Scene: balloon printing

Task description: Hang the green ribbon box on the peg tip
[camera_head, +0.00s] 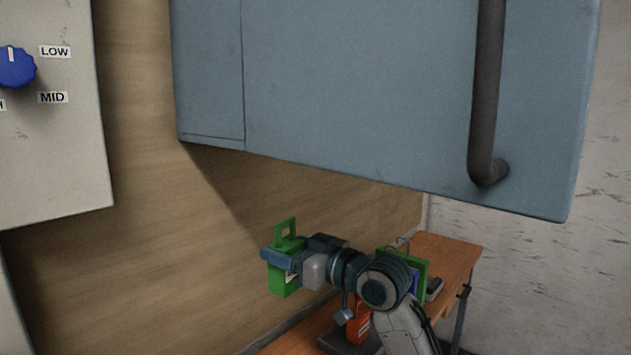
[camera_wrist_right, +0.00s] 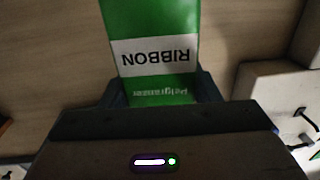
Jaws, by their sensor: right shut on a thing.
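The green ribbon box (camera_head: 282,284) is in my right gripper (camera_head: 277,259), in front of the wooden wall panel. A green tab with a rectangular opening rises above the fingers. In the right wrist view the box (camera_wrist_right: 150,18) sits between the two fingers of the gripper (camera_wrist_right: 162,90), with the white "RIBBON" label upside down. The box is held in the air, and its far end runs out of the wrist view. I cannot make out a peg tip in either view. My left gripper is not in view.
A large blue-grey cabinet (camera_head: 380,90) with a dark handle (camera_head: 487,90) hangs above my right arm. A grey panel with a blue knob (camera_head: 17,67) is at left. An orange-brown table (camera_head: 450,252) stands below at right, with another green item (camera_head: 421,270) partly behind my arm.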

